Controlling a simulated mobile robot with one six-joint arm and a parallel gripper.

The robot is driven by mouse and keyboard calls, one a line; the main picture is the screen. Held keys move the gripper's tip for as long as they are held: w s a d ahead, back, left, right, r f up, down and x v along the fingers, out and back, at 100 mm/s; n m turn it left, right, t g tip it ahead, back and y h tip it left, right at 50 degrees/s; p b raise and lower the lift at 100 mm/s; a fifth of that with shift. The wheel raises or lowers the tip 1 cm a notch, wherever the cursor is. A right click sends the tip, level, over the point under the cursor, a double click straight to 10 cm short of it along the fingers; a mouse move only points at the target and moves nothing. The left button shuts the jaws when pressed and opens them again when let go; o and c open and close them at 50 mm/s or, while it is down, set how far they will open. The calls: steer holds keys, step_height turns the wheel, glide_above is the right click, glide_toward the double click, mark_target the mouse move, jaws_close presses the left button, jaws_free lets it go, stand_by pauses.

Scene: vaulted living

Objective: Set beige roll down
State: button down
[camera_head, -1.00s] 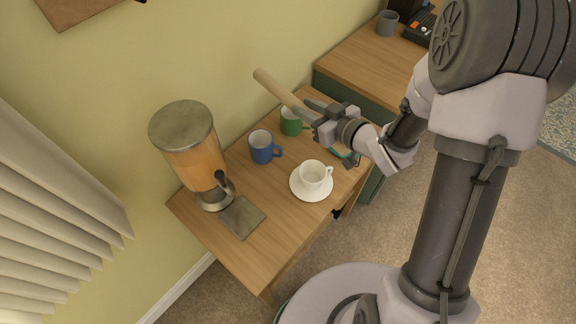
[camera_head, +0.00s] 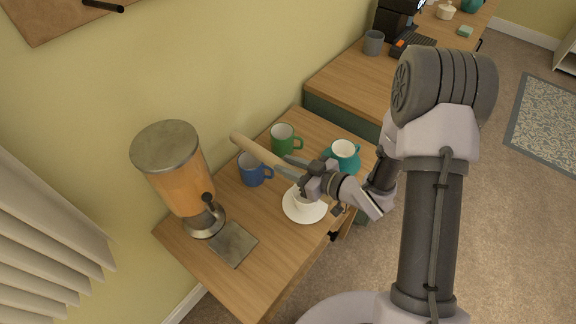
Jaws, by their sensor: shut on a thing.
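The beige roll (camera_head: 257,150) is a long thin cylinder, held by my gripper (camera_head: 296,167) above the small wooden table (camera_head: 262,228). My gripper is shut on the roll's right end, and the roll points to the upper left, toward the yellow wall. The roll's far part passes close to the blue mug (camera_head: 250,170) and the green mug (camera_head: 283,139) in the picture. My gripper partly covers a white cup (camera_head: 304,201) on a white saucer (camera_head: 293,213). The exact height of the roll over the table is hard to tell.
A juice dispenser (camera_head: 177,180) with a grey tray (camera_head: 233,244) stands at the table's left. A teal cup (camera_head: 343,157) stands at the right. The table's front is clear. Behind is a higher cabinet (camera_head: 345,88) with a grey mug (camera_head: 373,42) and a dark machine.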

steer(key=shift+f+b, duration=0.4)
steer(key=shift+f, duration=0.1)
steer(key=c, duration=1.1)
jaws_free()
steer(key=shift+r, duration=0.15)
